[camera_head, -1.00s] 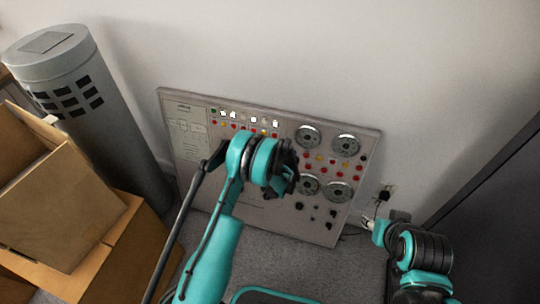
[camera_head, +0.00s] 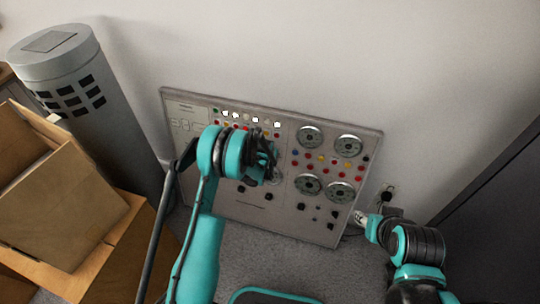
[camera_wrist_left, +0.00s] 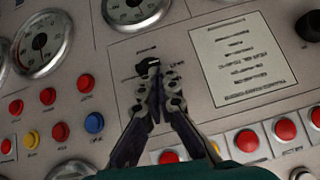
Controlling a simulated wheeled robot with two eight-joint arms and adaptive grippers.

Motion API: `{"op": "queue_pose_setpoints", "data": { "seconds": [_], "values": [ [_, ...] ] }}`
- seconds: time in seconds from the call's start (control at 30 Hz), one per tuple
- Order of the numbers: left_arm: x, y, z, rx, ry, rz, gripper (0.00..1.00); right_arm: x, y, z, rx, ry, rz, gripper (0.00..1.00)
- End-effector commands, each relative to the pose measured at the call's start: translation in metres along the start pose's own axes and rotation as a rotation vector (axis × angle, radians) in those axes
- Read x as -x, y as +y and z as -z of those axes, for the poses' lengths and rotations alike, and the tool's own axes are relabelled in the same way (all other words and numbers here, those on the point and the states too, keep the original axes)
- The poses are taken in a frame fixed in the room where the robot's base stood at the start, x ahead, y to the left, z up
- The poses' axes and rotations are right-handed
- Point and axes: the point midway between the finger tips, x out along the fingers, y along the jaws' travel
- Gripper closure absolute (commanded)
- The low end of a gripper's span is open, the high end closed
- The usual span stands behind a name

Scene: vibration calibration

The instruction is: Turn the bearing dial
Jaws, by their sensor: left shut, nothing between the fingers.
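A grey instrument panel (camera_head: 225,205) leans against the wall. In the left wrist view a small black dial knob (camera_wrist_left: 149,66) sits on the panel (camera_wrist_left: 110,75), with printed marks around it too small to read. My left gripper (camera_wrist_left: 158,76) is shut and empty, its fingertips right at this knob and partly covering it; I cannot tell whether they touch. In the head view my left gripper (camera_head: 268,158) is in front of the panel's middle, hiding part of its face. My right gripper (camera_head: 362,217) is low near the panel's right edge, its fingers unclear.
Round gauges (camera_head: 310,137) and red buttons (camera_head: 360,168) cover the panel's right half. A white printed label (camera_wrist_left: 250,58) is right of the knob. Cardboard boxes (camera_head: 70,210) and a grey cylinder (camera_head: 85,110) stand left. A wall outlet (camera_head: 388,190) is right. Grey carpet lies below.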

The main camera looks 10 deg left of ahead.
Motion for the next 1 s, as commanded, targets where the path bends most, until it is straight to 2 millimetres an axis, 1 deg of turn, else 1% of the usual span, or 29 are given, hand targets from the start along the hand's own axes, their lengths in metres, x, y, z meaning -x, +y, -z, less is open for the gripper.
{"op": "queue_pose_setpoints", "data": {
  "seconds": [0.03, 0.67, 0.83, 1.0],
  "values": [
    [-0.003, -0.003, -0.005, 0.0, -0.01, 0.005, 1.0, -0.001, 0.0, -0.001, 0.0, 0.0, 0.0, 0.6],
    [-0.004, -0.006, -0.006, 0.0, -0.01, 0.01, 1.0, -0.001, 0.0, -0.001, 0.0, 0.0, 0.0, 0.6],
    [-0.005, -0.003, -0.007, -0.001, -0.01, 0.01, 1.0, -0.001, 0.0, -0.001, 0.0, 0.0, 0.0, 0.6],
    [-0.007, 0.006, -0.009, -0.001, -0.01, 0.008, 1.0, -0.001, 0.0, -0.001, 0.0, 0.0, 0.0, 0.6]
  ]
}}
